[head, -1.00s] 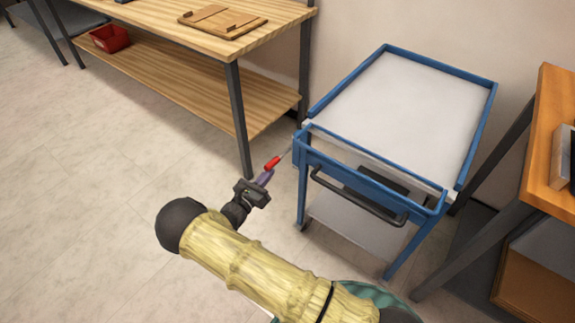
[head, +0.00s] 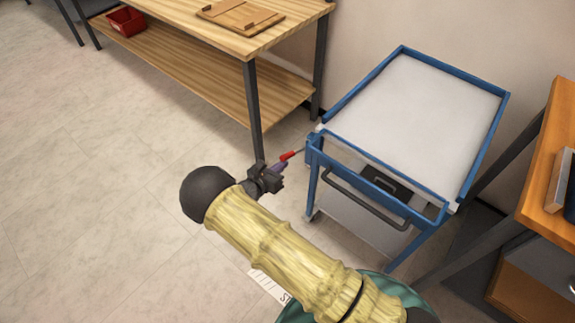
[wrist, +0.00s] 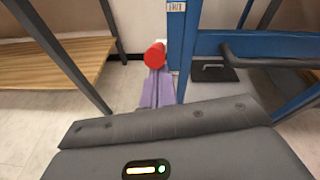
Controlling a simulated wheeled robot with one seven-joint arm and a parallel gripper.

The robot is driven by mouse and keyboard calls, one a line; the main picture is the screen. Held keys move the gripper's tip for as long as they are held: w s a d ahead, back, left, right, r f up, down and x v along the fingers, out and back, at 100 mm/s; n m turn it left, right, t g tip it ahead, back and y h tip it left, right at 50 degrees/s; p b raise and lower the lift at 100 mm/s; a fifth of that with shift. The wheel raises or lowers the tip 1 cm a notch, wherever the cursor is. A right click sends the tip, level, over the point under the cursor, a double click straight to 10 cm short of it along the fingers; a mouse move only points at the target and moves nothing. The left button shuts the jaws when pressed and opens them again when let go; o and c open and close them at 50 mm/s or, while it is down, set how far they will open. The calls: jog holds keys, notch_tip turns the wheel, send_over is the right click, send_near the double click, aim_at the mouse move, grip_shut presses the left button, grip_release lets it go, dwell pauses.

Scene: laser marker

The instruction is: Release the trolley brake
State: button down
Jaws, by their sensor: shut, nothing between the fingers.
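The blue-framed trolley (head: 425,95) with a pale top stands right of centre in the head view. A red knob (head: 288,156) on a thin rod sticks out at its near left corner, and it also shows in the wrist view (wrist: 155,54) left of the blue post. My gripper (head: 279,166) is shut, with its purple fingers (wrist: 156,90) pointing at the knob. The fingertips are right at the knob; I cannot tell whether they touch it. Nothing is held between the fingers. The rod's joint with the trolley is too small to make out.
A black push handle (head: 365,198) crosses the trolley's near end. A wooden workbench (head: 190,70) stands behind on the left, its dark leg (head: 253,105) close to my gripper. An orange-topped table (head: 545,170) stands at right. The floor at left is clear.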

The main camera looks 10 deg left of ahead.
dwell(0.3)
jog(key=shift+f, duration=0.1)
jog(key=s+a+f+b, duration=0.1)
jog(key=s+a, duration=0.3)
jog(key=s, duration=0.7)
jog(key=shift+f, duration=0.25)
jog(key=shift+w, duration=0.15)
